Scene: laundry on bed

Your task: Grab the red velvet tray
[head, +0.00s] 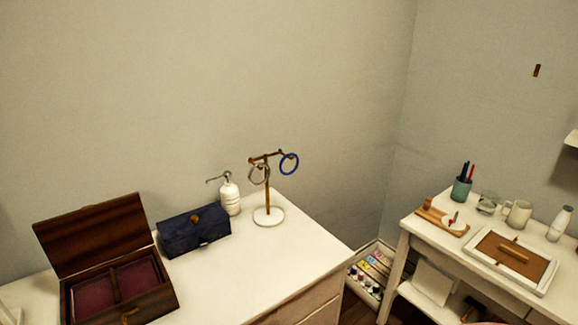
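An open dark wooden box (158,306) stands at the lower left of the head view, on a white dresser top. Its lid (92,236) is tilted up at the back. Inside are two dark red lined compartments side by side, the left one (92,294) and the right one (138,277), with a wooden divider between them. They look like the red velvet tray, and both appear empty. Neither of my grippers shows in the view.
On the dresser (250,265), a dark blue case (194,231), a white pump bottle (229,196) and a stand (268,215) holding rings stand right of the box. A white table (420,232) with a cup and a framed tray is at the right. The dresser's front right is clear.

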